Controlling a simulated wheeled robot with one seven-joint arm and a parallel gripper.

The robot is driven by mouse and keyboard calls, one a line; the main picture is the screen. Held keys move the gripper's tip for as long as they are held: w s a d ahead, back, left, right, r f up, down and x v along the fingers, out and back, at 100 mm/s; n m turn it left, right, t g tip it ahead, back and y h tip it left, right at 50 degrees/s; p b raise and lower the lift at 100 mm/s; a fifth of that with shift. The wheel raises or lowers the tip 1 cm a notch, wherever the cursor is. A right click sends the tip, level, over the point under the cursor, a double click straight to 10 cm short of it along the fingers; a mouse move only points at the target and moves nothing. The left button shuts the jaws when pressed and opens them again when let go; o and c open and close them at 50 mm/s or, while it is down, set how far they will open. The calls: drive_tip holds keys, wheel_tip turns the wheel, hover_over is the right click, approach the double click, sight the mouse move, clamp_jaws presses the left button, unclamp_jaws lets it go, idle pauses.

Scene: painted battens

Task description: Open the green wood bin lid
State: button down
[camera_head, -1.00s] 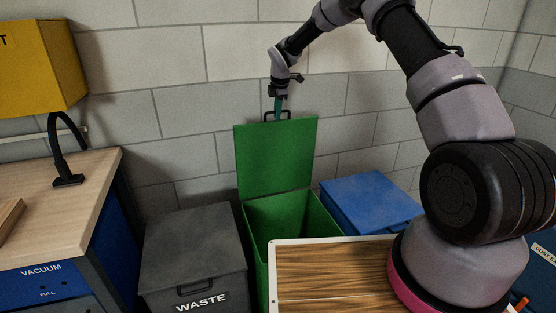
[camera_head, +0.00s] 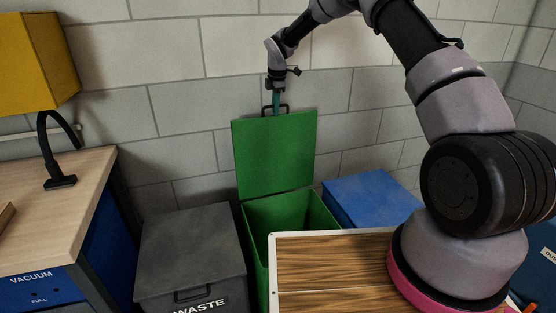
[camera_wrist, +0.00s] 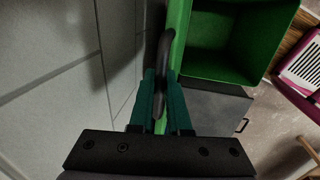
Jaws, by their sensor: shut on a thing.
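The green bin (camera_head: 259,224) stands between a grey bin and a blue bin. Its green lid (camera_head: 275,155) is swung up and stands nearly upright near the block wall. A black handle (camera_head: 283,106) sits on the lid's top edge. My gripper (camera_head: 276,104) is at that handle, reaching down from above. In the wrist view, the teal fingers of my gripper (camera_wrist: 162,100) are shut on the black handle (camera_wrist: 163,68), with the lid's edge running between them. The wrist view also shows the bin's open, empty-looking inside (camera_wrist: 228,40).
The grey waste bin (camera_head: 192,248) is on the left and the blue bin (camera_head: 368,199) on the right, both lidded. A wooden-topped bench (camera_head: 60,195) is at far left, under a yellow cabinet (camera_head: 38,65). The block wall (camera_head: 180,100) is close behind the lid.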

drive_tip(key=w+a+f+g, duration=0.1)
drive_tip(key=w, duration=0.5)
drive_tip(key=shift+w+a+f, duration=0.25)
drive_tip(key=shift+w+a, duration=0.1)
drive_tip(key=c, duration=1.1)
unclamp_jaws()
drive_tip(key=shift+g+h, duration=0.3)
drive_tip(key=shift+s+r, duration=0.15)
drive_tip(key=shift+r, duration=4.05)
